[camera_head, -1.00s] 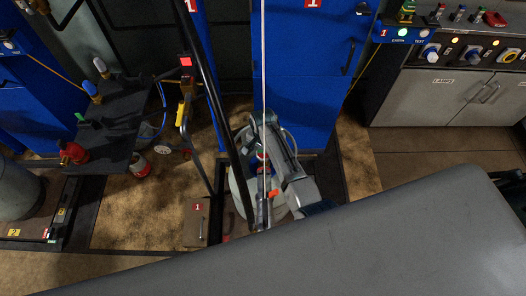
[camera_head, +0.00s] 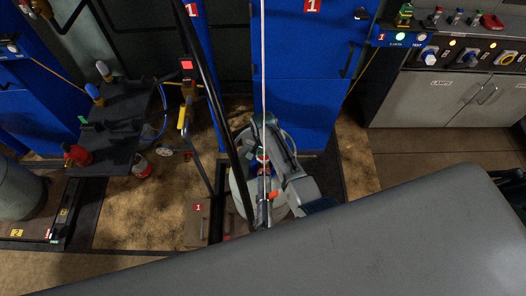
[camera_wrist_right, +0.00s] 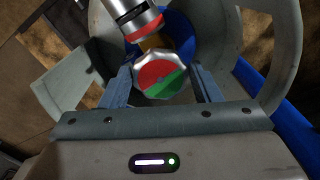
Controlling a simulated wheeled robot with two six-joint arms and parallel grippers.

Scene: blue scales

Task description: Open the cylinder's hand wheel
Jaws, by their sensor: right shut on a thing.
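The cylinder's hand wheel (camera_wrist_right: 160,75) shows in the right wrist view, with a scalloped silver rim and a red and green face. My right gripper (camera_wrist_right: 163,84) is shut on it, one finger on each side. In the head view my right gripper (camera_head: 262,165) is over the grey cylinder (camera_head: 238,198), and my arm hides much of the cylinder and the wheel. A metal fitting with a red band (camera_wrist_right: 137,20) is just beyond the wheel. My left gripper does not show clearly in either view.
A blue cabinet (camera_head: 300,70) stands behind the cylinder. A dark cart (camera_head: 115,120) with bottles is at the left. A control panel (camera_head: 450,55) is at the right. A small box marked 1 (camera_head: 197,222) stands beside the cylinder. A large grey surface (camera_head: 350,250) fills the front.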

